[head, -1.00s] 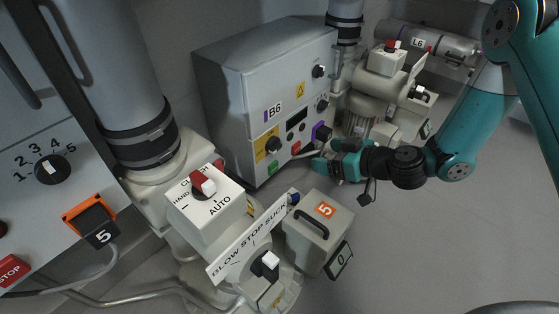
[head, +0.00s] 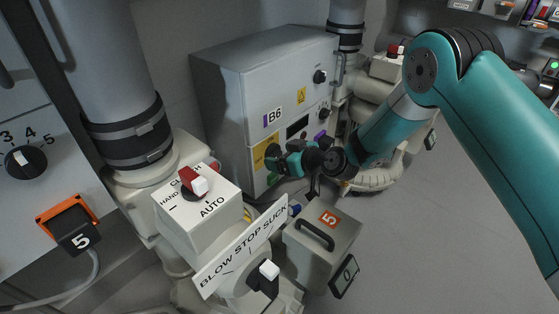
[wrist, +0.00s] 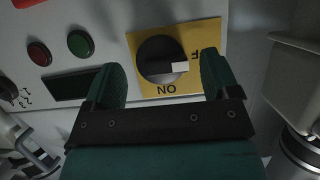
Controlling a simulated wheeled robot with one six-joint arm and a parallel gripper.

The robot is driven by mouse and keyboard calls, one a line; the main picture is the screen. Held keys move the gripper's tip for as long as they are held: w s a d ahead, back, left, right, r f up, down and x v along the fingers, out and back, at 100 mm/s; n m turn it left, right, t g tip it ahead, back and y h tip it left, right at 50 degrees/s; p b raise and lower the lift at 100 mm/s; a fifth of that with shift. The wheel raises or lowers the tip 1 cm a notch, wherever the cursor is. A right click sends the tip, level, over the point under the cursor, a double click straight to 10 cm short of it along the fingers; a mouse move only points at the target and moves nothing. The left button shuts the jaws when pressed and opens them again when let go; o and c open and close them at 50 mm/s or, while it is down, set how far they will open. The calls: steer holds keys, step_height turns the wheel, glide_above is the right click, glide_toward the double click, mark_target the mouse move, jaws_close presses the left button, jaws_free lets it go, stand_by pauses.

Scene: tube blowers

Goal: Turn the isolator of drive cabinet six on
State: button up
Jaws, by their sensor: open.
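The grey drive cabinet (head: 225,90) labelled B6 stands against the wall in the head view. Its isolator is a round black knob (wrist: 158,56) on a yellow plate (wrist: 136,40). In the wrist view, which shows the panel upside down, the knob's pale pointer points right, toward the OFF lettering; ON is at the plate's lower edge. My gripper (wrist: 160,74) is open, one finger on each side of the knob and nothing held. Contact cannot be told. In the head view my gripper (head: 277,160) is in front of the yellow plate (head: 258,156) and partly hides the knob.
Green (wrist: 80,43) and red (wrist: 38,53) buttons and a dark display (wrist: 72,88) are beside the isolator. In the head view, blower 5's white selector box (head: 190,215) and grey case (head: 325,255) stand in front. The floor to the right is clear.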

steer(key=shift+w+a+f, duration=0.15)
steer(key=shift+w+a, duration=0.2)
steer(key=shift+a, duration=0.05)
steer(key=c, duration=0.9)
